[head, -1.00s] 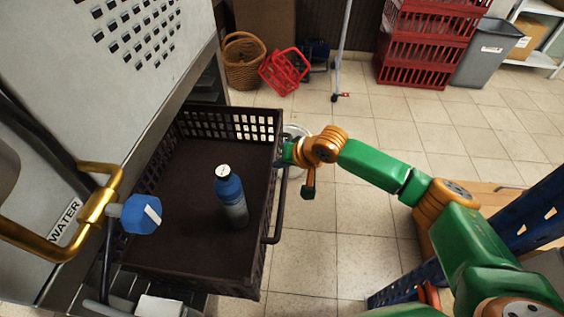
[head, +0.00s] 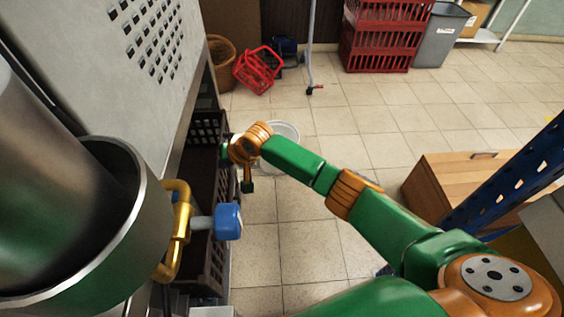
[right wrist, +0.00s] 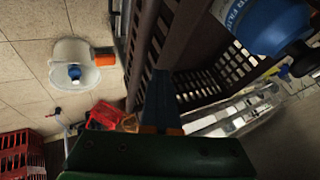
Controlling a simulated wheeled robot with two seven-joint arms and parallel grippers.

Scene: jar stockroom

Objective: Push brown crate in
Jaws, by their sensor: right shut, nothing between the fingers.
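The brown crate (head: 208,126) is dark brown with lattice walls. In the head view it is partly under the grey machine, and its front part sticks out. My right gripper (head: 227,152) is at the crate's front side, pointing left; it is shut and empty. In the right wrist view the narrow fingers (right wrist: 160,97) are together, close to the crate's lattice wall (right wrist: 198,88); I cannot tell whether they touch it. My left gripper is not in view.
A brass pipe with a blue knob (head: 228,221) juts out in front of the machine (head: 165,95). A white bucket (head: 285,130) stands behind my right forearm. A red basket (head: 257,70) and stacked red crates (head: 385,40) are farther back. A wooden cabinet (head: 470,175) is right.

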